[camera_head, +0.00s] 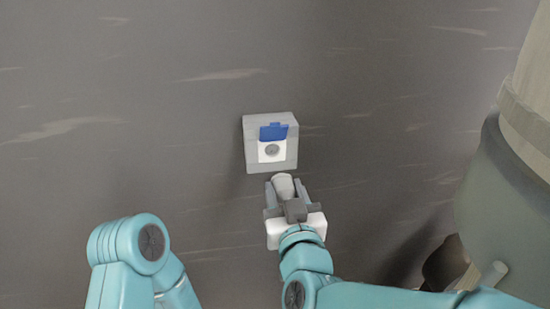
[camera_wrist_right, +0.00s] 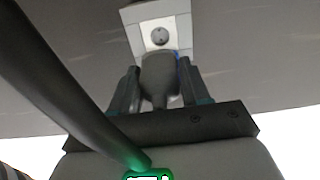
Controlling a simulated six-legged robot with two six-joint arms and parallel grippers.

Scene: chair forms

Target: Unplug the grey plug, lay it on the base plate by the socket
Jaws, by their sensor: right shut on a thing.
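The white socket (camera_head: 271,151) with a round grey face sits on a light grey block (camera_head: 286,164). A blue flap (camera_head: 272,131) is at its top edge. The round face is uncovered, with nothing in it. My right gripper (camera_head: 284,190) is shut on the grey plug (camera_head: 282,182), just below the block in the head view. In the right wrist view the plug (camera_wrist_right: 159,75) is between the fingers of my right gripper (camera_wrist_right: 159,88), and the socket (camera_wrist_right: 160,37) shows beyond it. Plug and socket look apart. My left gripper is out of view.
A large rounded grey-green and beige body (camera_head: 510,190) stands at the right edge. A dark tube (camera_wrist_right: 70,95) crosses the left of the wrist view; what it belongs to is unclear. The streaked grey surface (camera_head: 130,80) around the block is clear.

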